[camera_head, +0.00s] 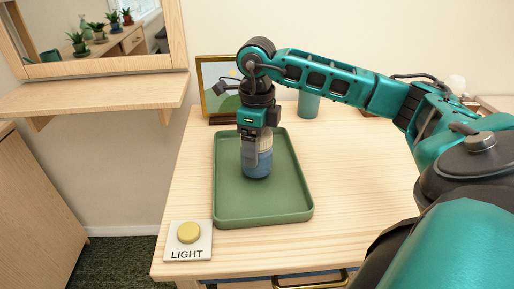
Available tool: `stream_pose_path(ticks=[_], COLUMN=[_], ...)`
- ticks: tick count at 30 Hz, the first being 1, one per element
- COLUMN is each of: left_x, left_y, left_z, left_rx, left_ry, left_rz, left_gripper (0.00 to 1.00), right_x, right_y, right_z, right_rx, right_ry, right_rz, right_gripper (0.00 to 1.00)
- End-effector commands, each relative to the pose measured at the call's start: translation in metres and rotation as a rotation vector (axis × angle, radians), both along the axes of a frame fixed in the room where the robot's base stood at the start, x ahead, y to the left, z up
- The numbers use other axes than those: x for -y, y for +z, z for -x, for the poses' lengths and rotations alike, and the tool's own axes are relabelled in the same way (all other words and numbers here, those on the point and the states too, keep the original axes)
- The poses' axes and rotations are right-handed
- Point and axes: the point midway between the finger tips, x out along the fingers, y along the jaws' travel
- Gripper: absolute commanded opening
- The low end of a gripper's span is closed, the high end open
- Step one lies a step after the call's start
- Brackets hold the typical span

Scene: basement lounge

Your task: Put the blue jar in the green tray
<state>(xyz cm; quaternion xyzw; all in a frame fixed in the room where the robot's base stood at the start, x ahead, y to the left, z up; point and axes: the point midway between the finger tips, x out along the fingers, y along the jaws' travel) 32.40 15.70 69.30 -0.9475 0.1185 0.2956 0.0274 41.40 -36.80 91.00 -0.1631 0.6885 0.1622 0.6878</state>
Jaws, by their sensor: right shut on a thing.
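The blue jar (257,168) has a blue lower body and a pale upper part. It is upright over the middle of the green tray (262,208), within its rim. I cannot tell whether its base touches the tray floor. My right gripper (257,150) points down from above and is shut on the jar, hiding part of its upper side. The tray lies flat on the light wooden table. My left gripper is not in view.
A light switch plate with a yellow button (188,233) lies at the table's front left corner. A framed picture (217,88) and a teal cup (308,105) stand behind the tray. A wooden shelf (95,95) juts from the wall at left. The table right of the tray is clear.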

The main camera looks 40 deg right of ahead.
Motion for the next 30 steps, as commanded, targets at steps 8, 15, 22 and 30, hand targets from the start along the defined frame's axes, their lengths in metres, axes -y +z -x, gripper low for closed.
stream_pose_path(ticks=[8, 15, 22, 30], left_x=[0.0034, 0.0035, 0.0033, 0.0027], left_y=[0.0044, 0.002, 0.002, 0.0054], left_z=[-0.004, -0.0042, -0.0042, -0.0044], left_rx=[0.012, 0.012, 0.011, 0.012], left_ry=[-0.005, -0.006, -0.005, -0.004], left_rz=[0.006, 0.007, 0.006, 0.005], left_gripper=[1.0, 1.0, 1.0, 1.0], right_x=[0.0001, 0.0001, 0.0001, 0.0001], right_y=[-0.0108, -0.0144, -0.0142, -0.0096], right_z=[-0.0002, 0.0, 0.0, -0.0001], right_rx=[0.002, 0.001, 0.001, 0.002], right_ry=[0.0, 0.0, 0.0, 0.0], right_rz=[0.0, 0.0, 0.0, -0.001], right_gripper=[0.4, 0.81, 1.0, 1.0])
